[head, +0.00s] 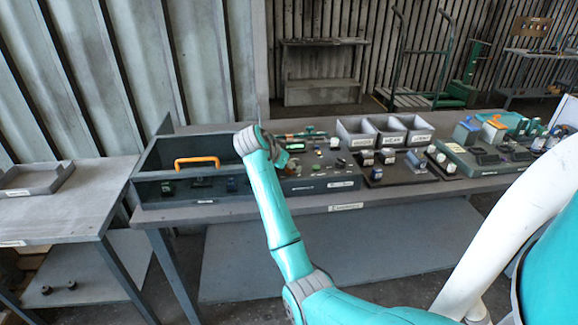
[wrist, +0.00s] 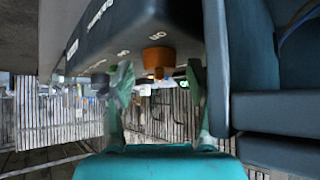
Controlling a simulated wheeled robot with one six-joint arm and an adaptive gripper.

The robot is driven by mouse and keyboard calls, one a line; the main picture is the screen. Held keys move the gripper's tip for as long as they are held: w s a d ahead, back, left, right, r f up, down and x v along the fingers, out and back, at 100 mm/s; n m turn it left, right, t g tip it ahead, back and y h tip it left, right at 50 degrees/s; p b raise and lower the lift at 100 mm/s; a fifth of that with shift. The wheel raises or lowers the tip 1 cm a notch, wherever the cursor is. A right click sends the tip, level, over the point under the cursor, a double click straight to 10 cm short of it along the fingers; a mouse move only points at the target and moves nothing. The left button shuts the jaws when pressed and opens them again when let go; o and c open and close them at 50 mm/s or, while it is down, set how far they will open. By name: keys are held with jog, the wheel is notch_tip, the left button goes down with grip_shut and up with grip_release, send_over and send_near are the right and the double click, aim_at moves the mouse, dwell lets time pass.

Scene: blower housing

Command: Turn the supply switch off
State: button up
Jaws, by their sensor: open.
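An orange knob (wrist: 158,60), seemingly the supply switch, sits on a dark panel (wrist: 120,35) with small white labels in the wrist view. The labels are too small and tilted to read surely, so the knob's setting is unclear. My gripper (wrist: 160,76) is open, its two green fingers on either side of the knob with gaps between. I cannot tell whether the tips reach past the knob. In the head view my gripper (head: 282,156) is over the bench beside the dark box, and my wrist hides the switch.
The dark box (head: 150,190) with an orange handle (head: 197,162) stands left of my wrist. Grey bins (head: 357,133) and a green device (head: 478,162) stand to the right on the bench (head: 400,195). A dark blue-grey block (wrist: 275,105) is close to my right finger in the wrist view.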

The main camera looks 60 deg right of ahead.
jog(key=shift+d+f, duration=0.2)
grip_shut()
